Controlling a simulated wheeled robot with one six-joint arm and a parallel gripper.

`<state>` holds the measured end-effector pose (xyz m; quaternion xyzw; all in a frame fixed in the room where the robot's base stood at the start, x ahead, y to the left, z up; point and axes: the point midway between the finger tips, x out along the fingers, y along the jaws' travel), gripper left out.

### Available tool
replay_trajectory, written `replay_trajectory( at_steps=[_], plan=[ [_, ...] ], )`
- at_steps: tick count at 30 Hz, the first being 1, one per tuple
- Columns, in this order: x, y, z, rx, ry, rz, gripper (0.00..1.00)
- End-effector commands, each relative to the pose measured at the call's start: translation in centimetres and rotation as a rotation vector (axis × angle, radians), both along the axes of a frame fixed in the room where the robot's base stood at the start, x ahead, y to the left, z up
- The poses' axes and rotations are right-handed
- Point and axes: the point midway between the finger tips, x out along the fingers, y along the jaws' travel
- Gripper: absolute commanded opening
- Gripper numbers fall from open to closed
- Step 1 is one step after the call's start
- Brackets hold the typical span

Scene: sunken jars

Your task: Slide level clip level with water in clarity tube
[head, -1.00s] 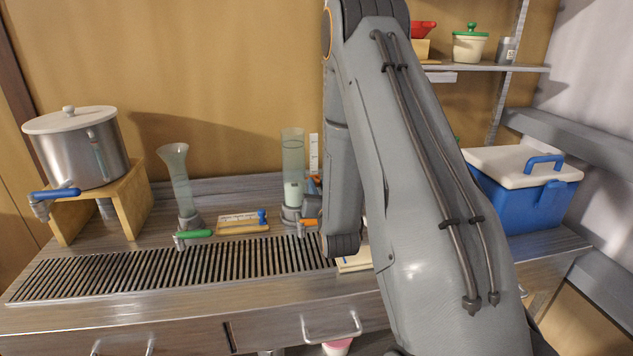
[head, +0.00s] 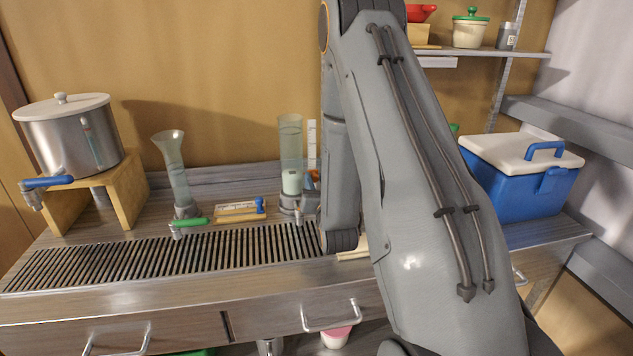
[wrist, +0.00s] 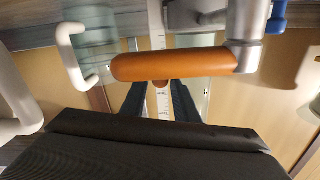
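The straight clear tube (head: 291,135), likely the clarity tube, stands at the back of the counter with a pale block low inside. A white scale strip (head: 312,140) stands beside it, with an orange piece (head: 313,175) low on it, probably the level clip. In the wrist view the scale (wrist: 163,104) runs between my gripper's dark fingers (wrist: 157,98). They are apart, with a small orange piece (wrist: 160,84) between their tips. An orange tap handle (wrist: 175,66) crosses in front and hides part of this. I cannot make out the water level. My arm hides the gripper in the head view.
A flared glass tube (head: 175,175) with a green-handled tap stands to the left. A lidded steel pot (head: 70,140) sits on a wooden stand at far left. A slotted drain (head: 150,262) runs along the counter front. A blue cooler (head: 520,185) stands right.

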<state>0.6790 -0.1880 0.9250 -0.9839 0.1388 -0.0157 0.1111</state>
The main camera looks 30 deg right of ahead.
Motion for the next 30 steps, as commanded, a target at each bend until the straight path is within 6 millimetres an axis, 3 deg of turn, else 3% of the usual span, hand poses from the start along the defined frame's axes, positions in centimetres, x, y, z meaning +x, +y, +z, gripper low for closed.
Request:
replay_trajectory(
  at_steps=[5, 18, 30],
  plan=[
    [-0.7, 0.2, -0.1, 0.001, 0.002, 0.000, 0.28],
    [-6.8, 1.9, -0.1, 0.001, 0.002, -0.001, 0.28],
    [-7.5, 2.1, 0.0, 0.000, -0.001, 0.000, 0.28]
  ],
)
